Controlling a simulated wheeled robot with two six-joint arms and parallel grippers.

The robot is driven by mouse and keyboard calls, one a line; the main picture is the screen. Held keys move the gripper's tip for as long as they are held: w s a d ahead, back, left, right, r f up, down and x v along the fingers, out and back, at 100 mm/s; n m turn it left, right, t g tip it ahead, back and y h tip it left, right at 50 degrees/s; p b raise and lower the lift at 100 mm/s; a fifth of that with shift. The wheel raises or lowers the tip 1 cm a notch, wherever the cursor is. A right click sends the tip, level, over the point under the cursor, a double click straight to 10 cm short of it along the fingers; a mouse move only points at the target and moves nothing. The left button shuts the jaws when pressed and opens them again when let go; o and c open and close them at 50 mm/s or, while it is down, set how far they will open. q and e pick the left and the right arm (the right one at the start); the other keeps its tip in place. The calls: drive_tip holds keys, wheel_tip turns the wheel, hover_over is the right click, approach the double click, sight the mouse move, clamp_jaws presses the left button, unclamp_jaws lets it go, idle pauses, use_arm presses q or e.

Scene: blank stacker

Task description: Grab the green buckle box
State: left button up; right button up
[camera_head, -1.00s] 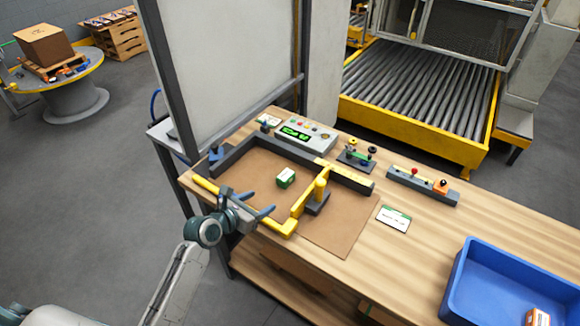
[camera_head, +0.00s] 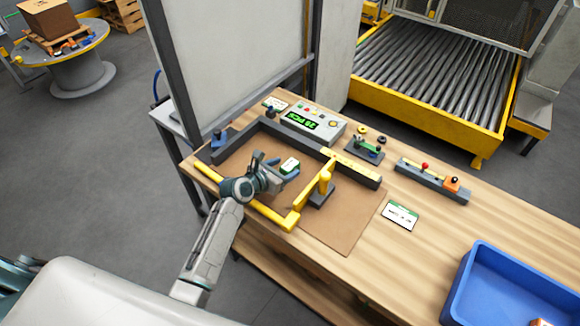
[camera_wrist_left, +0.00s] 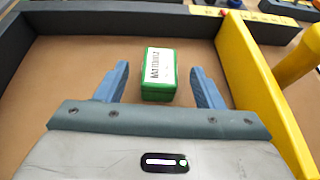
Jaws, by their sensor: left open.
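The green buckle box (camera_head: 290,165) is a small green box with a white printed label, lying on the brown board inside the fenced area of the workbench. It also shows in the left wrist view (camera_wrist_left: 159,74), straight ahead, near and partly between the tips of two blue fingers. My left gripper (camera_head: 283,170) is open around the near end of the box, with a visible gap on each side in the wrist view (camera_wrist_left: 157,83). The left gripper hides part of the box in the head view. My right gripper is not in view.
A dark fence (camera_head: 231,146) bounds the board at the back, and a yellow bar with an upright yellow handle (camera_head: 325,183) stands just right of the box. A counter panel (camera_head: 313,124) sits behind. A blue bin (camera_head: 515,290) is at the right end of the bench.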

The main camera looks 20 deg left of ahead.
use_arm(q)
drive_tip(key=shift+x, duration=1.5)
drive_tip(key=shift+c, duration=0.2)
drive_tip(key=c, duration=1.1)
drive_tip(key=shift+r, duration=0.1)
